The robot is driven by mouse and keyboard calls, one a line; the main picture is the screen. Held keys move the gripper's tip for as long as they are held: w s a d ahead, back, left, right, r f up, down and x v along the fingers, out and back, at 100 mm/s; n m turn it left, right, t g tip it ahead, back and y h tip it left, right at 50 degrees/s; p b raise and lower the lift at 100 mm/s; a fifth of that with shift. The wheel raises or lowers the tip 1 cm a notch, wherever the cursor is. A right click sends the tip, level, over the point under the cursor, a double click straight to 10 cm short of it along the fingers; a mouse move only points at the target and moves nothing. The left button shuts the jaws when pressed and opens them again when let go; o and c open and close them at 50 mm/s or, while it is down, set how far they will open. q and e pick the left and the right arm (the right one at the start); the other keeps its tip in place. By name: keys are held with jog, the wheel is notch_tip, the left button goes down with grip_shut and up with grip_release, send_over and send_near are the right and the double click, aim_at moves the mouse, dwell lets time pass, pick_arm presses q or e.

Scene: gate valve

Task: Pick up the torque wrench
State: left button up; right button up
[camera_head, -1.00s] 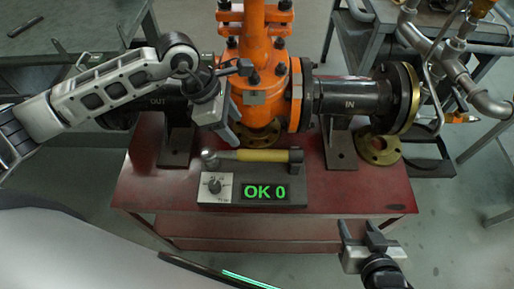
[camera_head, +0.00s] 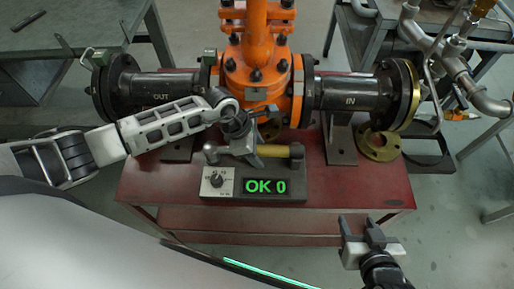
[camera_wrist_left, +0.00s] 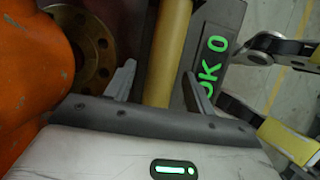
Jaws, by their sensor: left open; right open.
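The torque wrench (camera_head: 276,151) lies across the back of the dark tester (camera_head: 299,189), its yellow handle and grey ends showing. My left gripper (camera_head: 249,155) is at the wrench and hides part of its middle. In the left wrist view the open fingers (camera_wrist_left: 160,88) stand on either side of the yellow handle (camera_wrist_left: 170,45). Whether they touch it I cannot tell. My right gripper (camera_head: 361,232) is open and empty, in front of the red cart's right side.
The orange valve (camera_head: 258,75) with black flanged pipes stands close behind on the red cart (camera_head: 358,190). A loose brass flange (camera_head: 380,146) lies at right. The cart's front right is clear.

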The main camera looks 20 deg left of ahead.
pick_arm(q)
grip_shut()
jog(key=shift+w+r, duration=0.1)
jog(key=shift+r, duration=0.1)
pick_arm(e)
jog(key=shift+f, duration=0.1)
